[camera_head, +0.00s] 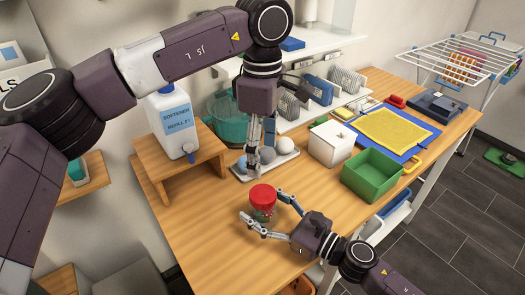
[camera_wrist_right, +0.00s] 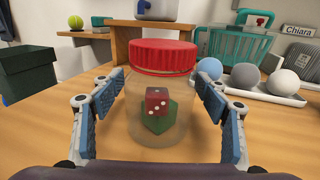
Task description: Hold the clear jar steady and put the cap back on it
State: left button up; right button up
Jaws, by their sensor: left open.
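The clear jar (camera_wrist_right: 140,128) stands upright on the wooden table, with a red die (camera_wrist_right: 157,101) and a green piece (camera_wrist_right: 160,122) visible inside. The red cap (camera_head: 262,195) sits on top of the jar; it also shows in the right wrist view (camera_wrist_right: 163,56). I cannot tell whether it is tight. My right gripper (camera_head: 262,217) is open, with its fingers on either side of the jar and gaps visible. My left gripper (camera_head: 254,166) is open and points down, behind the cap by the ball tray, not holding the cap.
A tray (camera_head: 243,177) with several balls lies behind the jar. A wooden riser (camera_head: 158,163) with a softener bottle (camera_head: 172,122) stands left. A white box (camera_head: 329,146) and green bin (camera_head: 372,178) stand right. Table left of the jar is clear.

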jog(key=shift+o, duration=0.3)
jog(key=v, duration=1.2)
